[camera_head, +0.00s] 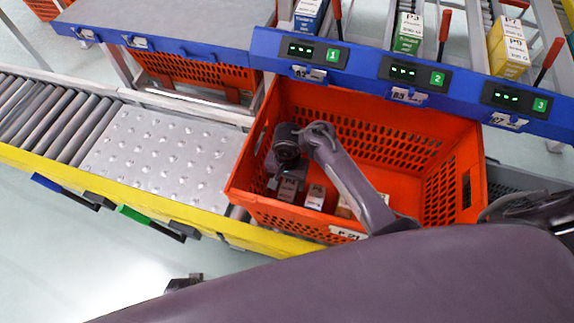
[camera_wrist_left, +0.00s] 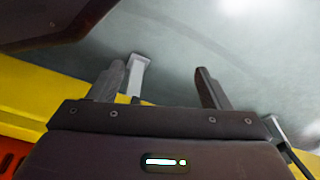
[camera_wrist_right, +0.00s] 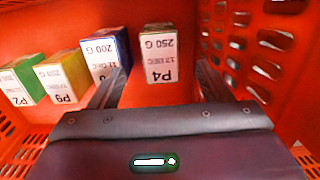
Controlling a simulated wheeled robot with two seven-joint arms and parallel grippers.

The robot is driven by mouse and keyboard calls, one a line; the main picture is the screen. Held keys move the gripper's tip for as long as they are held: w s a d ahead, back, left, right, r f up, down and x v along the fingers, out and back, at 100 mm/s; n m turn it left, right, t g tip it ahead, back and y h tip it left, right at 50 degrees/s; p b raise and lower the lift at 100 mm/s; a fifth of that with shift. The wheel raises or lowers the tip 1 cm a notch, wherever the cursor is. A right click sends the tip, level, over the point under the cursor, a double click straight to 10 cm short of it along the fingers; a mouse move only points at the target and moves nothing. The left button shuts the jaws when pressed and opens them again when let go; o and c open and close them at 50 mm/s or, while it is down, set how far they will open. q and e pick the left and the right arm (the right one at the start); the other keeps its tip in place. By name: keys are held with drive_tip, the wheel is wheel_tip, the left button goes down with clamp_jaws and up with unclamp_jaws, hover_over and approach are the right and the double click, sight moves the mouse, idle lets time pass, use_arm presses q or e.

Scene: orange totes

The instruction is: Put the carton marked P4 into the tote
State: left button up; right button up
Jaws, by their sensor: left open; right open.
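The P4 carton (camera_wrist_right: 159,62) is brown and white, marked 250 G, and is inside the orange tote (camera_head: 440,108). In the right wrist view it lies between and just beyond the fingertips of my right gripper (camera_wrist_right: 161,68), which is open; whether it touches a finger I cannot tell. In the head view my right gripper (camera_head: 281,174) reaches down into the tote's left end, with the carton (camera_head: 288,188) partly hidden by it. My left gripper (camera_wrist_left: 160,72) is open and empty above the floor, beside the yellow rail.
Also in the tote stand a blue-sided carton (camera_wrist_right: 103,52), the yellow P9 carton (camera_wrist_right: 63,76) and the green P2 carton (camera_wrist_right: 22,82).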

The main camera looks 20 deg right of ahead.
use_arm(q)
drive_tip(key=s+a+f+p, duration=0.1)
drive_tip(key=s+f+p, duration=0.1)
drive_tip(key=s+f, duration=0.2)
drive_tip(key=shift+s+a, duration=0.25)
drive_tip(key=shift+s, duration=0.35)
use_arm(e)
drive_tip(key=shift+w+r, duration=0.1)
drive_tip(key=shift+r, duration=2.6)
use_arm(q)
drive_tip(key=shift+r, duration=0.1)
